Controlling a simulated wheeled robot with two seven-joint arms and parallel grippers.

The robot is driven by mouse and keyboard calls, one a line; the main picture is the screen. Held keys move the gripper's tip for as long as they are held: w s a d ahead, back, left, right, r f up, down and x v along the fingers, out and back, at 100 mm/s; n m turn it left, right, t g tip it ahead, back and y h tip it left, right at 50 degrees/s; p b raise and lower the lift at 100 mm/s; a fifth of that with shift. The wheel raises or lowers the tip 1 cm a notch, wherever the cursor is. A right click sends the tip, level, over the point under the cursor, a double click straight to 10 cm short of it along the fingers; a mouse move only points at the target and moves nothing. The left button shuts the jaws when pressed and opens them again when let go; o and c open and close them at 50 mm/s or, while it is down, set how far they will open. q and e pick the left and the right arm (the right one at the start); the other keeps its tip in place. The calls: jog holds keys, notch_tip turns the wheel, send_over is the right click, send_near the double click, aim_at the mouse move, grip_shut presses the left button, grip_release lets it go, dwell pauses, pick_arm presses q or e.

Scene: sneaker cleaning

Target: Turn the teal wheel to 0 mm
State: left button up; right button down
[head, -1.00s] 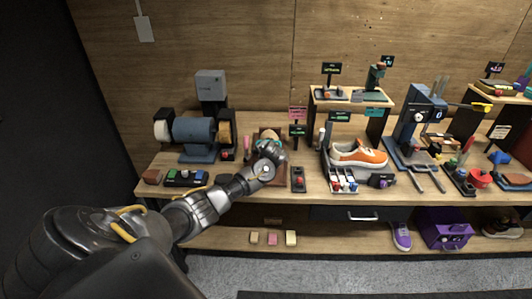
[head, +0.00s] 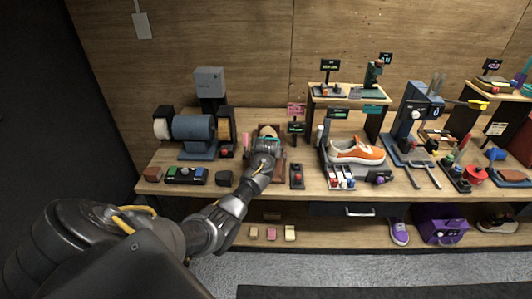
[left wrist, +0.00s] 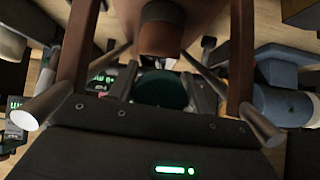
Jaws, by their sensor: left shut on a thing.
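The teal wheel (left wrist: 162,90) shows in the left wrist view as a dark teal round shape, low on a wooden fixture (left wrist: 160,38) with a brown rounded form. My left gripper (head: 266,141) is shut on the wheel, with dark jaw parts on both sides of it. In the head view the gripper covers the front of the fixture (head: 268,130), and only a thin teal edge shows. A small black sign with green text (head: 296,127) stands just right of the fixture; its reading is too small to make out. My right gripper is not in view.
A blue grinder (head: 194,129) stands left of the fixture. A black box with a red button (head: 297,176) lies close on the right. An orange sneaker (head: 356,151) stands further right.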

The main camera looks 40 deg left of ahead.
pick_arm(q)
jog(key=shift+f+n, duration=0.1)
jog(key=shift+n, duration=0.3)
jog(key=o, duration=0.9)
jog(key=shift+o, duration=0.2)
jog(key=v, duration=1.1)
jog(key=shift+a, duration=0.15)
